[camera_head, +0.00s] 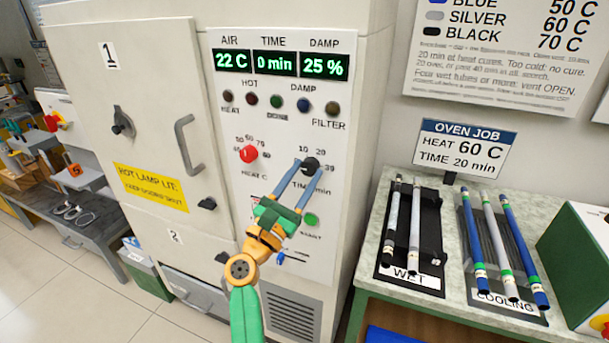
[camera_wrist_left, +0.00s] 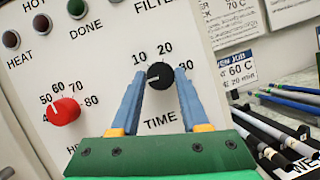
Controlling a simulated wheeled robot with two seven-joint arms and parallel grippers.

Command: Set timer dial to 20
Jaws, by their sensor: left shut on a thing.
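The black timer dial (camera_head: 311,164) is on the oven's white control panel, above the word TIME. It also shows in the left wrist view (camera_wrist_left: 160,76), where its white mark points left and slightly down, below the 10. The numbers 10, 20 and 30 run around its top and right. The TIME display (camera_head: 275,63) reads 0 min. My left gripper (camera_head: 309,168) is shut on the dial, with one blue finger on each side of it. My right gripper is not in view.
The red heat dial (camera_head: 249,154) is left of the timer dial. A green button (camera_head: 311,220) is below. The oven door handle (camera_head: 187,145) stands out at left. A sign (camera_head: 462,148) reads HEAT 60 C, TIME 20 min. Rods lie on WET and COOLING racks at right.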

